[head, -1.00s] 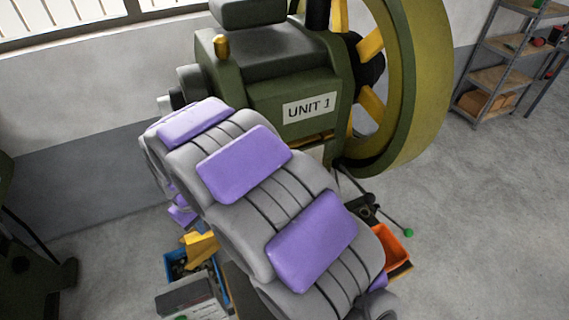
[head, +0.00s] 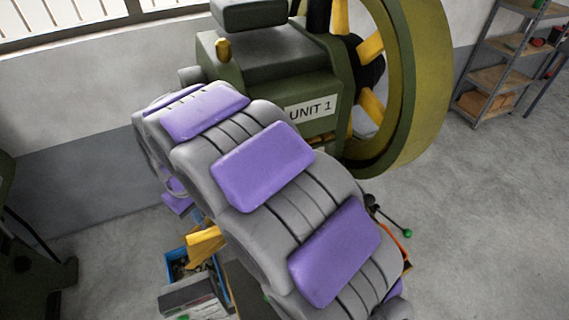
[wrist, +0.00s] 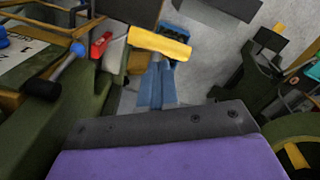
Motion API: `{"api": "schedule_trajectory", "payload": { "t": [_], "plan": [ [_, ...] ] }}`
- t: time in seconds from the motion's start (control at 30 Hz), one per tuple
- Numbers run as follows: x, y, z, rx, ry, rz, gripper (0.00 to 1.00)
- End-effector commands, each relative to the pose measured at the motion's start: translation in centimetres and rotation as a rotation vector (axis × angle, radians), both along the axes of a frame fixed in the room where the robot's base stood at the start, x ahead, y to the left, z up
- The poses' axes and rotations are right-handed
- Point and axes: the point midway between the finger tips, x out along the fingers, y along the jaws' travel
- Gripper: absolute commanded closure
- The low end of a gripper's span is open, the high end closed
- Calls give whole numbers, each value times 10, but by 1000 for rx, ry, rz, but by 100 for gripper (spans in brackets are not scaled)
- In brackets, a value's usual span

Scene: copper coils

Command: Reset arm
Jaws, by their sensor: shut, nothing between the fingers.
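A large green flywheel (head: 432,90) with yellow spokes stands right of the machine. A blue bin (head: 178,257) sits low left of my arm. A metal shelf (head: 497,78) stands at the far right. The right floor is mostly clear. A hammer (wrist: 60,70) lies left in the wrist view.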

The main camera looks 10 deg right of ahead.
Motion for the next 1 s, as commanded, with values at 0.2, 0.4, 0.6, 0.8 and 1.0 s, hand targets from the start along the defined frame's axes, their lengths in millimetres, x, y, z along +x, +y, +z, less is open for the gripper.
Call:
{"api": "schedule_trajectory", "payload": {
  "t": [0.2,0.4,0.6,0.8,1.0],
  "plan": [
    [0,1,9,-1,-1,0,100],
    [0,1,8,-1,-1,0,100],
    [0,0,9,-1,-1,-3,100],
    [-11,-40,10,-8,8,-80,100],
    [-50,-117,9,-23,37,-239,100]
  ]
}}
